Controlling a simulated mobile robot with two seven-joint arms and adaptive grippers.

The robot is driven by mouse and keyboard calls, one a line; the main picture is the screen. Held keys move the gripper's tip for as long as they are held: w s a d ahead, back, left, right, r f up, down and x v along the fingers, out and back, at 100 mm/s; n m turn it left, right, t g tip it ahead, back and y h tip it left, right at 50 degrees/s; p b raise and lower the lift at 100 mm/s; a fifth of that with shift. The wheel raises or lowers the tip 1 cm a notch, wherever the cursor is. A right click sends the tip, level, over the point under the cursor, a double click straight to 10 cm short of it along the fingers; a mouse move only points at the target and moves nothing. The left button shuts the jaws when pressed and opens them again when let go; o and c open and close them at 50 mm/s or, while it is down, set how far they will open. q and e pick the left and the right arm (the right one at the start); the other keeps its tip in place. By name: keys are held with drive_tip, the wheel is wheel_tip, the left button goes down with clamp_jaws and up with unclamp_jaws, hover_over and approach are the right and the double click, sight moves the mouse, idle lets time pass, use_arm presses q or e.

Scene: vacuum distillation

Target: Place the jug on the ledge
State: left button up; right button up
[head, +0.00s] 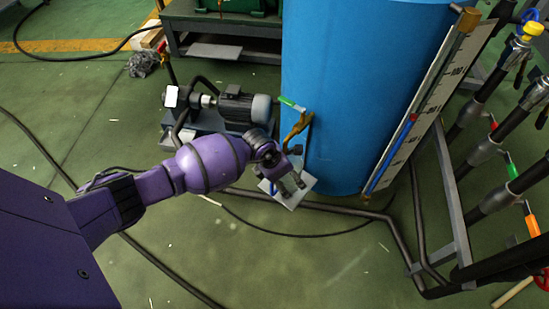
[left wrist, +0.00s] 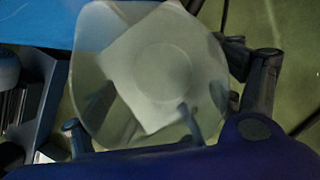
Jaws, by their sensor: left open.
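The jug (left wrist: 100,42) is a pale, translucent vessel close in front of my left wrist camera, with a round shape showing in its middle. A pale square plate, which looks like the ledge (head: 307,185), shows beside the blue tank in the head view. In the left wrist view a pale square shows behind or through the jug, but I cannot tell whether the jug touches it. My left gripper (head: 291,188) is open over the plate, its fingers on either side of the jug in the left wrist view. I cannot make out the jug in the head view. My right gripper is out of view.
The large blue tank (head: 355,90) stands just behind the ledge. A motor pump (head: 238,107) and a brass valve with a green handle (head: 291,104) are close by. A scale board (head: 425,95) and pipes stand at the right. Green floor is open in front.

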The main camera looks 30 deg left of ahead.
use_arm(q)
drive_tip(key=shift+w+r, duration=0.1)
drive_tip(key=shift+r, duration=0.1)
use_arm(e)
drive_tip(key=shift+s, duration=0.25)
use_arm(q)
drive_tip(key=shift+p+v, duration=0.75)
drive_tip(key=shift+v, duration=0.2)
drive_tip(key=s+a+p, duration=0.3)
drive_tip(key=s+a, duration=0.3)
drive_tip(key=s, duration=0.4)
drive_tip(key=shift+f, duration=0.35)
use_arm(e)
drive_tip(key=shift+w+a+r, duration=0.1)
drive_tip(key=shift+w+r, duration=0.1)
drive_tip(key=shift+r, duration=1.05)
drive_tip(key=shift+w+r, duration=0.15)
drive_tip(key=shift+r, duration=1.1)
use_arm(q)
drive_tip(key=shift+c, duration=0.3)
